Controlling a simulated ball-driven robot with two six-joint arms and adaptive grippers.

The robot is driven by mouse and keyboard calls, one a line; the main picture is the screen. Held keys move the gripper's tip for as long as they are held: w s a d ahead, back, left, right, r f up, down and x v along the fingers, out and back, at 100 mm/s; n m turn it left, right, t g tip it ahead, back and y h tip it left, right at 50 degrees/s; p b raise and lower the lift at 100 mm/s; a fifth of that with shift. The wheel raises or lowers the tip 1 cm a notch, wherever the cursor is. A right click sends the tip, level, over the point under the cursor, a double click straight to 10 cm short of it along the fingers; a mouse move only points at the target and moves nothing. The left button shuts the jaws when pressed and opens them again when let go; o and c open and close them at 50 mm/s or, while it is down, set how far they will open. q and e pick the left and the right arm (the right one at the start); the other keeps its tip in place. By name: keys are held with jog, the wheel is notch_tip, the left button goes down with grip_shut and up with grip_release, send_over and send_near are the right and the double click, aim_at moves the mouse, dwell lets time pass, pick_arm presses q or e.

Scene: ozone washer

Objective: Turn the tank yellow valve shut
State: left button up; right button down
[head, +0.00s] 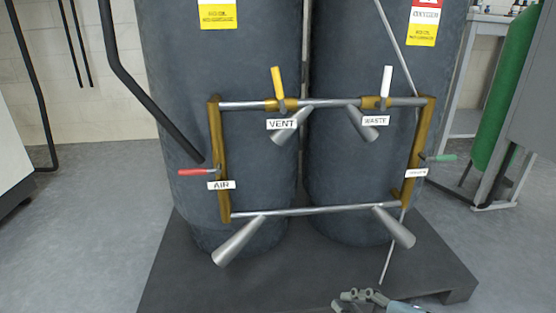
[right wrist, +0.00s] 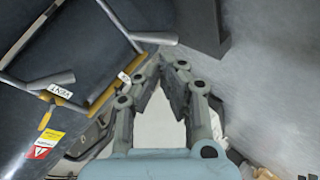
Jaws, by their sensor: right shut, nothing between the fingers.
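The yellow valve handle (head: 278,82) stands nearly upright on the brass fitting of the upper pipe, tilted slightly left. The VENT label (head: 282,124) hangs below it, and also shows upside down in the right wrist view (right wrist: 62,91). My right gripper (head: 358,296) is at the bottom edge of the head view, low in front of the tanks and well away from the yellow handle. In the right wrist view its fingertips (right wrist: 168,64) meet, with nothing between them. My left gripper is not in view.
Two dark tanks (head: 225,60) stand on a dark pallet (head: 165,270). A white handle (head: 386,80) is on the upper pipe, a red handle (head: 195,172) at left and a green handle (head: 440,157) at right. Grey cone nozzles (head: 238,242) stick out forward. Bare floor lies left.

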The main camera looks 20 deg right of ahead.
aim_at(278, 89)
jog(key=w+a+r+n+t+y+p, duration=0.1)
jog(key=w+a+r+n+t+p, duration=0.1)
jog(key=w+r+n, duration=0.5)
jog(key=w+a+r+t+y+p, duration=0.15)
jog(key=w+r, duration=0.35)
jog(key=r, duration=0.6)
jog(key=w+a+r+n+t+p, duration=0.1)
jog(key=w+r+n+p, duration=0.25)
jog(key=w+r, duration=0.4)
jog(key=r+b+x, duration=0.1)
jog(key=b+x, duration=0.3)
jog(key=x, duration=0.5)
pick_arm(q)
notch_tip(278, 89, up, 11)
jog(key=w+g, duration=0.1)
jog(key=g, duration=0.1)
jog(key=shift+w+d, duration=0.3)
pick_arm(e)
jog(key=shift+s+d+r, duration=0.15)
jog(key=shift+d+r, duration=0.1)
jog(key=shift+d, duration=0.3)
jog(key=shift+s+d+r, duration=0.1)
jog(key=shift+d+r, duration=0.15)
jog(key=shift+d, duration=0.35)
jog(key=shift+s+d+r, duration=0.15)
jog(key=shift+d+r, duration=0.1)
jog(key=shift+d, duration=0.3)
